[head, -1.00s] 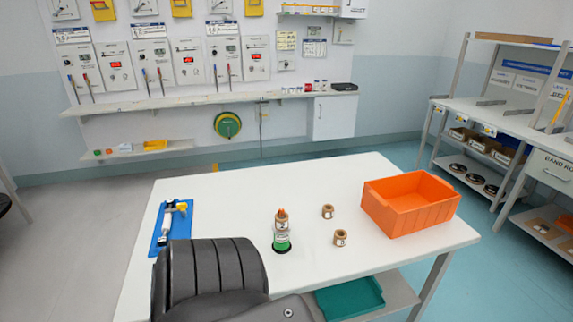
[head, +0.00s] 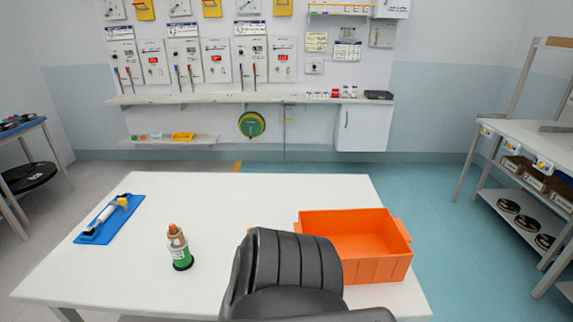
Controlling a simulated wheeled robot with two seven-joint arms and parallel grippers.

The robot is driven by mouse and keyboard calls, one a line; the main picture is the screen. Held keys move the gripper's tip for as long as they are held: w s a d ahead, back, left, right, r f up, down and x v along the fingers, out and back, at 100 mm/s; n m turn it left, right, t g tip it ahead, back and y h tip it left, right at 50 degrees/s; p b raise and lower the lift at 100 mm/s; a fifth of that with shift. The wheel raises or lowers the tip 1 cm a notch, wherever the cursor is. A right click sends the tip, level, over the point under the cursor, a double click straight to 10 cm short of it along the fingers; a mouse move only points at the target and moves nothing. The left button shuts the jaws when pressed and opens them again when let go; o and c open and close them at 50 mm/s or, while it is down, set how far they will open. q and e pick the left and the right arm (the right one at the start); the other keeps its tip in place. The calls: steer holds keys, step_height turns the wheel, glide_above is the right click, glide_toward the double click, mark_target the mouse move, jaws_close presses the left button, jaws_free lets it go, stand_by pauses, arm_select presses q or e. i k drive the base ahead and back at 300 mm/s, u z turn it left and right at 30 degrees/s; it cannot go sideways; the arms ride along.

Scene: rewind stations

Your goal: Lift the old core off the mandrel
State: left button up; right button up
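The mandrel (head: 183,264) stands upright on the white table, left of centre in the head view. It has a dark foot and a green and white lower part. A brown core (head: 177,240) is around its upper part, and an orange tip (head: 172,228) shows on top. Neither gripper is in view. A dark ribbed link of my arm fills the lower middle, right of the mandrel and apart from it in the picture. A sliver of a loose brown core (head: 249,230) seems to show at its left edge.
An orange bin (head: 376,270) stands at the table's right, partly behind my arm. A blue mat (head: 97,236) with a white, yellow-knobbed tool (head: 108,212) lies at the left. The white table (head: 235,195) is clear at the back. Shelving (head: 525,142) stands at far right.

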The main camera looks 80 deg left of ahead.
mark_target(177, 241)
steer(key=i, duration=1.2)
steer(key=u, duration=3.35)
